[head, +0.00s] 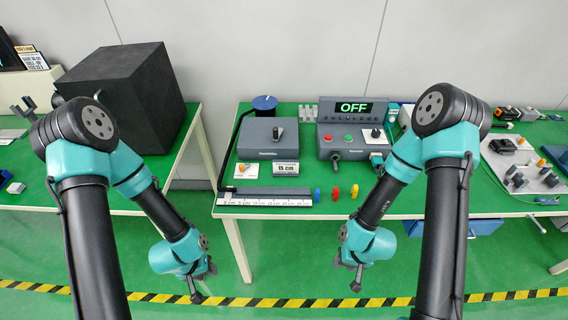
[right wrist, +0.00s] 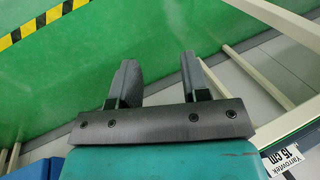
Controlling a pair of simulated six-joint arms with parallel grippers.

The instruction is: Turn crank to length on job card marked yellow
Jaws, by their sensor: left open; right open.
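A dark grey box with a black crank handle (head: 277,133) on top sits on the green bench. A white card (head: 252,171) with an orange-yellow mark lies in front of it. A ruler strip (head: 265,197) runs along the bench's front edge. My left gripper (head: 198,285) hangs in front of the bench, away from the crank. My right gripper (head: 356,277) is also in front of the bench; its spread fingers (right wrist: 160,82) hold nothing.
A control box (head: 342,140) with green and red buttons stands right of the crank box, below a display (head: 354,107) reading OFF. Blue (head: 317,194), red (head: 336,193) and yellow (head: 354,191) pieces stand near the front edge. A blue-topped spool (head: 264,103) is behind. A large black box (head: 120,95) stands left.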

